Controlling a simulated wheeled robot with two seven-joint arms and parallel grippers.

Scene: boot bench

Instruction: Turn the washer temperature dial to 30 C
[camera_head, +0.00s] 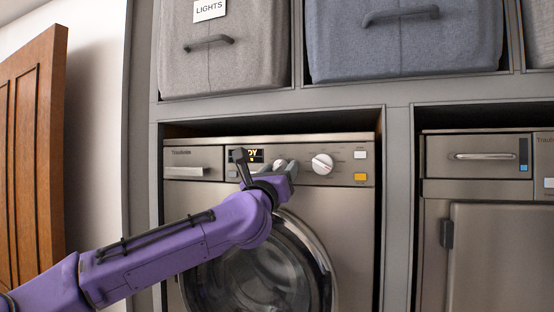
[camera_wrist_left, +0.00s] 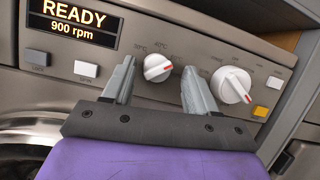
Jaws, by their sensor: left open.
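The washer (camera_head: 200,215) stands in the grey cabinet, with a control panel along its top. In the head view that dial is mostly hidden by my left gripper (camera_head: 268,166). My left gripper (camera_wrist_left: 155,85) is open, its fingertips at either side of the dial; I cannot tell whether they touch it. My right gripper is not in view.
A larger white dial (camera_wrist_left: 232,86) sits just right of my right-hand finger. The display (camera_wrist_left: 75,22) reads READY, 900 rpm. White buttons and a yellow button (camera_head: 360,177) are nearby. Fabric bins (camera_head: 400,50) fill the shelf above. A second appliance (camera_head: 490,240) stands to the right.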

